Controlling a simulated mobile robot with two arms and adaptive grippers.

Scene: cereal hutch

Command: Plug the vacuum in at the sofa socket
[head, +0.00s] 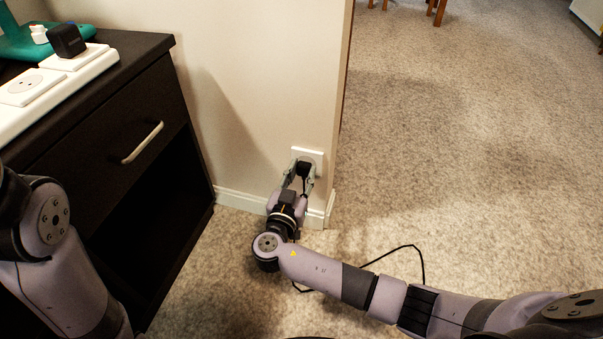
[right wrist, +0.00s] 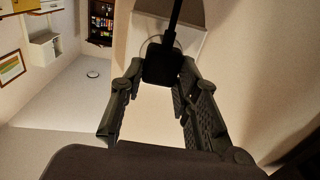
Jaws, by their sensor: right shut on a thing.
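The sofa socket, a white wall plate (head: 311,155), is low on the wall near its right-hand corner. My right gripper (head: 302,174) is in front of it, its fingers on both sides of a black plug (head: 304,168). The plug is at the socket face; whether its pins are fully in is hidden. In the right wrist view the plug (right wrist: 162,64) is between the fingertips, with its black cable (right wrist: 175,16) running off to the top. The cable (head: 424,262) also shows on the carpet behind my right arm. My left gripper is out of view; only my left arm shows.
A dark cabinet (head: 118,118) with a silver handle stands on the left. On it are a white power strip (head: 55,88) with a black adapter (head: 67,40) and a teal object (head: 15,42). Open carpet (head: 460,140) lies to the right past the wall corner.

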